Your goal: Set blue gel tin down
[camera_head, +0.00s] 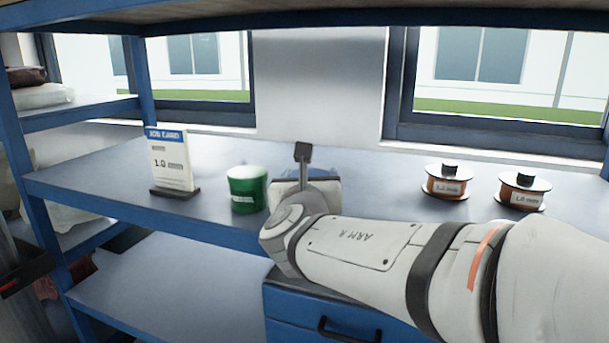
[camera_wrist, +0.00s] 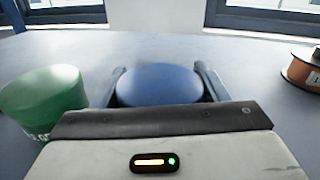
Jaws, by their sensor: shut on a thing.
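The blue gel tin (camera_wrist: 160,86) shows its round blue lid in the wrist view, between the two fingers of my gripper (camera_wrist: 161,74). The fingers are shut on it, one at each side. In the head view my gripper (camera_head: 303,182) is over the middle shelf, and my arm hides most of the tin; only a little blue shows behind the wrist. I cannot tell whether the tin's base touches the shelf. A green tin (camera_head: 247,189) stands upright just left of my gripper, and it also shows at the left in the wrist view (camera_wrist: 42,98).
The blue-edged grey shelf (camera_head: 110,182) carries a job card stand (camera_head: 171,163) at the left and two orange wire spools (camera_head: 447,181) (camera_head: 522,191) at the right. Shelf between my gripper and the spools is clear. An upper shelf (camera_head: 270,14) hangs above; a blue drawer (camera_head: 320,320) is below.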

